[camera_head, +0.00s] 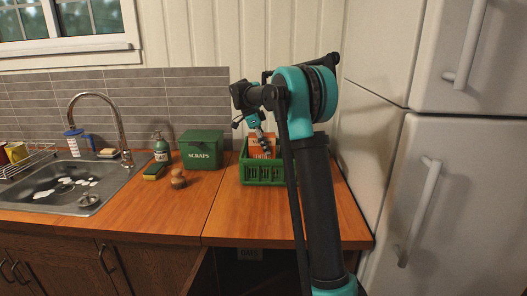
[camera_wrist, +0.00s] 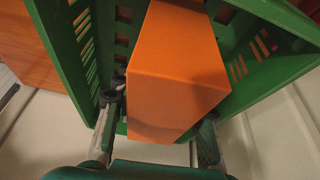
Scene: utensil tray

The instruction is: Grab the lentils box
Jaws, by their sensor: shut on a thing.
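The orange lentils box (camera_head: 264,143) stands inside a green crate (camera_head: 262,174) on the wooden counter. In the wrist view the orange box (camera_wrist: 177,70) sits between my fingers, with part of the green crate (camera_wrist: 65,50) around it. My gripper (camera_wrist: 160,120) is shut on the box, one finger on each side. In the head view my gripper (camera_head: 258,130) is over the crate at the box, partly hidden by my own arm. The lower part of the box is hidden by the crate wall.
A green scraps bin (camera_head: 201,150) stands left of the crate. A soap bottle (camera_head: 161,147), a sponge (camera_head: 154,172) and a brown item (camera_head: 178,179) are near the sink (camera_head: 70,185). A white fridge (camera_head: 455,190) stands at the right. The counter front of the crate is clear.

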